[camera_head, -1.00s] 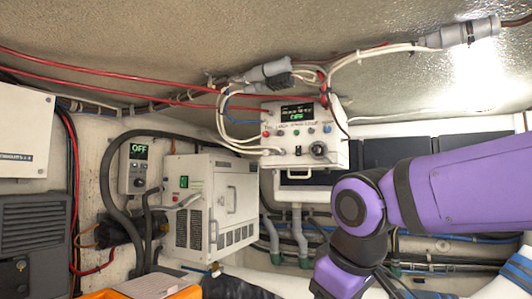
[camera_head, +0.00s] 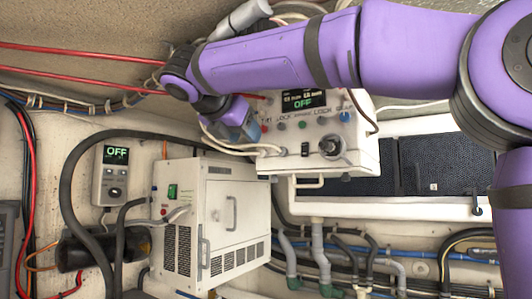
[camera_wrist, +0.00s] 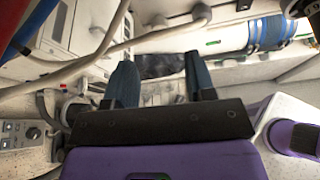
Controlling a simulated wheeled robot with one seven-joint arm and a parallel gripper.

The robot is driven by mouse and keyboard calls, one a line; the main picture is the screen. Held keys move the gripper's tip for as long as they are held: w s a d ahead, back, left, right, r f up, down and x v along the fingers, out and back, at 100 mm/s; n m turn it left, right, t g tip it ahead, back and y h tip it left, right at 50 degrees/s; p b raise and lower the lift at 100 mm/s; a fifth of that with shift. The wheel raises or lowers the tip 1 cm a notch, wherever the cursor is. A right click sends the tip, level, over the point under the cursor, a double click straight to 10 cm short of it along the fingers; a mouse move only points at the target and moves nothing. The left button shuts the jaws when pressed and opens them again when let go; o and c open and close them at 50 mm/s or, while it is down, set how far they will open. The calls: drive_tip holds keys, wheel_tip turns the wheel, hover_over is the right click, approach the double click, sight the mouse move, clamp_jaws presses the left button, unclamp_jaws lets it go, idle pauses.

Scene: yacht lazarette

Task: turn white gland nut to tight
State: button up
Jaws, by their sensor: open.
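I cannot pick out the white gland nut with certainty in either view. My gripper (camera_head: 243,128) is at the left side of the white control box (camera_head: 350,158) in the head view, close to the white cables (camera_head: 222,142) that run to that side. In the wrist view my gripper (camera_wrist: 160,66) has its two dark blue fingers apart, with nothing held between them. Beyond the fingers are a dark patch and pale surfaces. My arm and gripper hide part of the box's left edge and the cables there.
A white louvred cabinet (camera_head: 213,205) and a small grey unit reading OFF (camera_head: 112,175) stand at left. A thick black hose (camera_head: 68,180) loops around them. Pipes and cables (camera_head: 318,255) run below the box. In the wrist view, a thick white cable (camera_wrist: 85,60) crosses the upper left.

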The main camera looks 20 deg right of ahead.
sight(261, 152)
drive_tip(key=shift+x, duration=3.7)
drive_tip(key=c, duration=0.9)
